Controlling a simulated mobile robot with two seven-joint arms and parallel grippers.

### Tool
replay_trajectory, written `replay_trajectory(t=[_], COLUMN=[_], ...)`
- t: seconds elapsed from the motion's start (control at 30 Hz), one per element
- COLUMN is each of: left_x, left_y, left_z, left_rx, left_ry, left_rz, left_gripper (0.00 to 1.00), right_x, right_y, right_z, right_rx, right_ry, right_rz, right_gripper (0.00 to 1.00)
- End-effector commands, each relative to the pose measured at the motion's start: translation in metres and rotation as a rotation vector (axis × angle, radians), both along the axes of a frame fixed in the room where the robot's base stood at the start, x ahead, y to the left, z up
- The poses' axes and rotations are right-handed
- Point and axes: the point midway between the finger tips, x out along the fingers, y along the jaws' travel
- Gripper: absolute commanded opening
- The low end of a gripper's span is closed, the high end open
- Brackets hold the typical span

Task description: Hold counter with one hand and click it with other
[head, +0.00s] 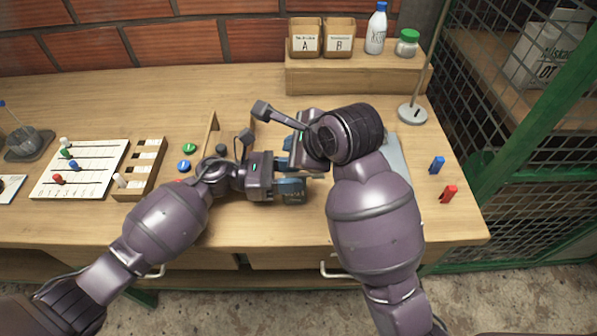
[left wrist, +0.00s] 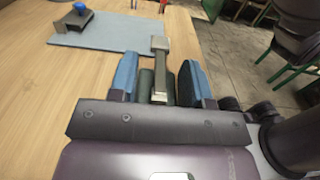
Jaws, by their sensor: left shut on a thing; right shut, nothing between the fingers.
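The counter (left wrist: 147,84) shows in the left wrist view as a dark greenish body with a metal strip, between the blue fingers of my left gripper (left wrist: 158,80). My right gripper (head: 287,150) is shut and empty, just behind and close to the left one. Whether it touches the counter I cannot tell. It does not show clearly in the left wrist view.
A blue-grey board (left wrist: 112,34) with a blue-knobbed stamp (left wrist: 76,14) lies nearby. Blue (head: 437,165) and red (head: 448,194) pieces stand at right. A slider board (head: 82,168) and wooden rack (head: 140,170) lie left. Boxes (head: 305,38), a bottle (head: 376,30) and jar (head: 407,43) stand behind.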

Motion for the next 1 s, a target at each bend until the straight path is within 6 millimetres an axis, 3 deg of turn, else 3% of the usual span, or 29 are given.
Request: replay_trajectory(t=[0.17,0.2,0.37,0.77,1.0], left_x=[0.0,0.0,0.0,0.0,0.0], left_y=[0.0,0.0,0.0,0.007,0.046], left_z=[0.0,0.0,0.0,-0.001,-0.001], left_rx=[0.0,0.0,0.0,0.001,0.004], left_ry=[0.0,0.0,0.0,0.0,0.0], left_rz=[0.0,0.0,0.0,0.001,0.003], left_gripper=[0.19,0.49,0.73,0.74,0.74], right_x=[0.0,0.0,0.0,0.0,0.0], right_y=[0.0,0.0,0.0,0.0,0.0], right_z=[0.0,0.0,0.0,0.0,0.0], right_rx=[0.0,0.0,0.0,0.0,0.0], right_ry=[0.0,0.0,0.0,0.0,0.0], right_rz=[0.0,0.0,0.0,0.0,0.0], right_gripper=[0.0,0.0,0.0,0.0,0.0])
